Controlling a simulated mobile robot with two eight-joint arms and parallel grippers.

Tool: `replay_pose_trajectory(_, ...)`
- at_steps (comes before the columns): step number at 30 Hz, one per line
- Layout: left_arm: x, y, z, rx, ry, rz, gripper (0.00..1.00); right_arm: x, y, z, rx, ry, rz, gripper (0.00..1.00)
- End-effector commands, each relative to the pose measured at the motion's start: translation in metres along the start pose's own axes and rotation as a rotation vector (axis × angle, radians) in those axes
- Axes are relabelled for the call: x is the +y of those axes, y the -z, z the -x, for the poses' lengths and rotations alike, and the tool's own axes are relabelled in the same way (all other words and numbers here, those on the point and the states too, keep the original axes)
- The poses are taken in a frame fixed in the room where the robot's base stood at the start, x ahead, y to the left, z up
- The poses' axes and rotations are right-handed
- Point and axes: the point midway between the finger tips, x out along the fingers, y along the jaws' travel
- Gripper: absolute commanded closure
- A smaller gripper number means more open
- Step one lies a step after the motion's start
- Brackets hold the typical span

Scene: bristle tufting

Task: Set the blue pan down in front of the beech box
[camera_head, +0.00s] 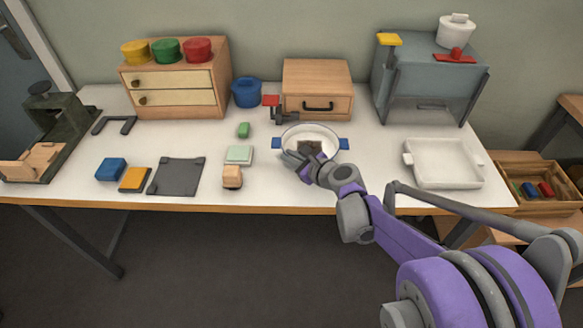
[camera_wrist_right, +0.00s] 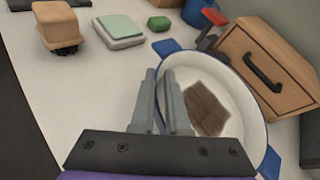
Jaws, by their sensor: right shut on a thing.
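The blue pan (camera_head: 325,131) is round and white inside, with a blue rim and a blue handle at each side. It is level in front of the beech box (camera_head: 303,75), which has a black handle on its front. A dark brown block (camera_wrist_right: 206,108) lies in the pan. My right gripper (camera_head: 301,160) is shut on the pan's near-left rim; the wrist view shows its two fingers (camera_wrist_right: 160,82) close together across the rim. I cannot tell whether the pan touches the table or hangs just above it. My left gripper is not in view.
A small clamp with a red top (camera_head: 271,101) stands close behind the pan. A green block (camera_head: 244,130), a pale green pad stack (camera_head: 239,154) and a beech brush (camera_head: 232,177) lie to its left. A white tray (camera_head: 444,180) is at the right. The table between pan and tray is clear.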

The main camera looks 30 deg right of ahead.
Motion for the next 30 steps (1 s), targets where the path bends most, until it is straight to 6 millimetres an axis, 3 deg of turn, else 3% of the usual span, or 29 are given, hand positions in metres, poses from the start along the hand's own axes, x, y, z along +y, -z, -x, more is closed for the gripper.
replay_pose_trajectory(9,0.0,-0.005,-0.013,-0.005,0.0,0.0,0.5,0.011,0.033,-0.014,0.0,0.0,0.001,1.0)
replay_pose_trajectory(20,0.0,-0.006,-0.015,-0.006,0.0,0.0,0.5,0.012,0.036,-0.015,0.0,0.0,0.001,1.0)
replay_pose_trajectory(21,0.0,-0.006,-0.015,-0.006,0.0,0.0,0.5,0.012,0.036,-0.015,0.0,0.0,0.0,0.84)
replay_pose_trajectory(25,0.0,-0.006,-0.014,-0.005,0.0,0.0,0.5,0.012,0.035,-0.015,0.0,0.0,0.0,0.6)
replay_pose_trajectory(30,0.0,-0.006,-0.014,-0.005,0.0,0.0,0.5,0.012,0.035,-0.015,0.0,0.0,0.0,0.57)
